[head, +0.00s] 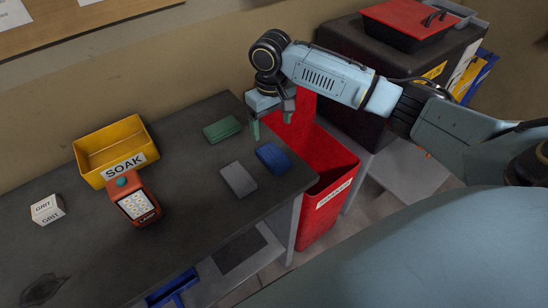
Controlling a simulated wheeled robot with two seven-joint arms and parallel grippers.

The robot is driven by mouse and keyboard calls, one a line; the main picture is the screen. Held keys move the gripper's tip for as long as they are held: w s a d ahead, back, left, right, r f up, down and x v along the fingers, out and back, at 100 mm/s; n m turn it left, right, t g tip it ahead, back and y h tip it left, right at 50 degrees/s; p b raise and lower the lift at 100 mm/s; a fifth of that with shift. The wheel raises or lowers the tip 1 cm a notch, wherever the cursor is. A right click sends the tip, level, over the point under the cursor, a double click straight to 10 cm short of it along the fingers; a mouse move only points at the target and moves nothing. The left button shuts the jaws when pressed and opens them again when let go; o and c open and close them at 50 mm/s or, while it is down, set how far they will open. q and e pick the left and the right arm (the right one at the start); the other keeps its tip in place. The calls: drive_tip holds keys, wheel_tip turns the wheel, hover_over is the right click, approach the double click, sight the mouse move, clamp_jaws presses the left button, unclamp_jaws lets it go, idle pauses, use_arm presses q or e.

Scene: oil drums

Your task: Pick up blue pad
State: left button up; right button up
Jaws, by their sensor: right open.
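The blue pad (273,158) lies flat on the dark bench top (190,245), near its right edge. My right gripper (271,123) is open and empty, with green fingertips pointing down. In the picture it is just above the blue pad and apart from it. A grey pad (238,179) lies just left of the blue pad. A green pad (222,128) lies farther back on the bench. My left gripper is not in view.
A yellow bin marked SOAK (104,145) stands at the back left of the bench. An orange device (134,201) and a white GRIT block (47,209) are in front of it. An open red bin (325,190) stands beside the bench's right edge, below my right arm.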

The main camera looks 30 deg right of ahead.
hover_over(274, 155)
drive_tip(key=f, duration=0.3)
drive_tip(key=w+f, duration=0.1)
drive_tip(key=f, duration=0.1)
drive_tip(key=shift+f, duration=0.1)
drive_tip(key=shift+s+f, duration=0.2)
drive_tip(key=shift+f, duration=0.7)
drive_tip(key=shift+s+f, duration=0.2)
drive_tip(key=shift+f, duration=0.65)
drive_tip(key=shift+s+f, duration=0.2)
drive_tip(key=shift+f, duration=0.7)
drive_tip(key=shift+c, duration=0.4)
drive_tip(key=c, duration=1)
